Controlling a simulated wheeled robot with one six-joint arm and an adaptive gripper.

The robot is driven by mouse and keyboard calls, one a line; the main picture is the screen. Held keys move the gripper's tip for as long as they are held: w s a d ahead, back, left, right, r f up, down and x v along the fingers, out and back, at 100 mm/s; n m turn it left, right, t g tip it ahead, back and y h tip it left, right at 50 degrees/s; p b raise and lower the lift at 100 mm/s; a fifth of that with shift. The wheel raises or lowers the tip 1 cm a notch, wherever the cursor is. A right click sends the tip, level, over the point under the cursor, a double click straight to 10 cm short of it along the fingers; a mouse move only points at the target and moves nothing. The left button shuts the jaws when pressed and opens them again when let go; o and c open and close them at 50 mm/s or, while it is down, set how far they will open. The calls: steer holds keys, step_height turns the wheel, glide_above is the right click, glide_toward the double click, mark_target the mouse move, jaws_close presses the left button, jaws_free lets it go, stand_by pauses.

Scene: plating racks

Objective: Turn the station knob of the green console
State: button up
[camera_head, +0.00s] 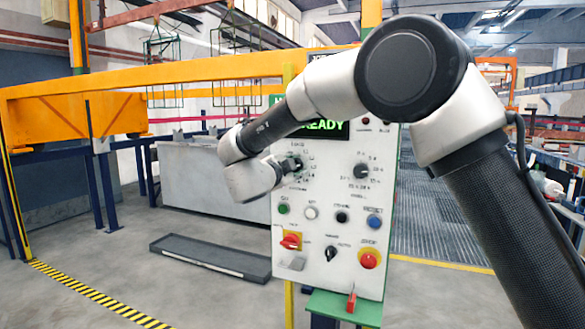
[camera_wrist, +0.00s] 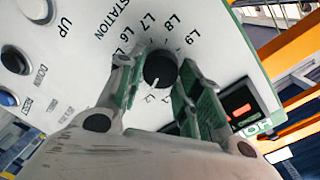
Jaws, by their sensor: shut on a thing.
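The green console is a white panel (camera_head: 325,222) with green edges and a lit READY display (camera_head: 325,127); it also fills much of the wrist view (camera_wrist: 95,55). Its station knob (camera_wrist: 160,68) is black and round with a white pointer line, ringed by labels such as L6 to L9. The pointer line runs toward the lower part of the dial, near the label L2. My gripper (camera_wrist: 158,76) is shut on the knob, one finger on each side. In the head view my gripper (camera_head: 288,170) covers much of the dial, and the knob is mostly hidden.
A second black knob (camera_head: 362,171) sits right of the dial. Below are several buttons, a red rotary switch (camera_head: 291,241) and a red stop button (camera_head: 369,260). A low grey tray (camera_head: 210,257) lies on the floor to the left. Orange beams (camera_head: 150,75) pass behind.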

steer(key=m, duration=0.8)
steer(key=m+t, duration=0.1)
steer(key=m, duration=0.8)
steer(key=f+m, duration=0.1)
steer(key=m, duration=0.8)
steer(key=shift+a+y, duration=0.1)
steer(key=shift+y, duration=0.3)
steer(key=shift+m+t, duration=0.3)
steer(key=o, duration=1)
steer(key=shift+o, duration=0.2)
steer(key=shift+r, duration=0.1)
steer(key=v, duration=1.2)
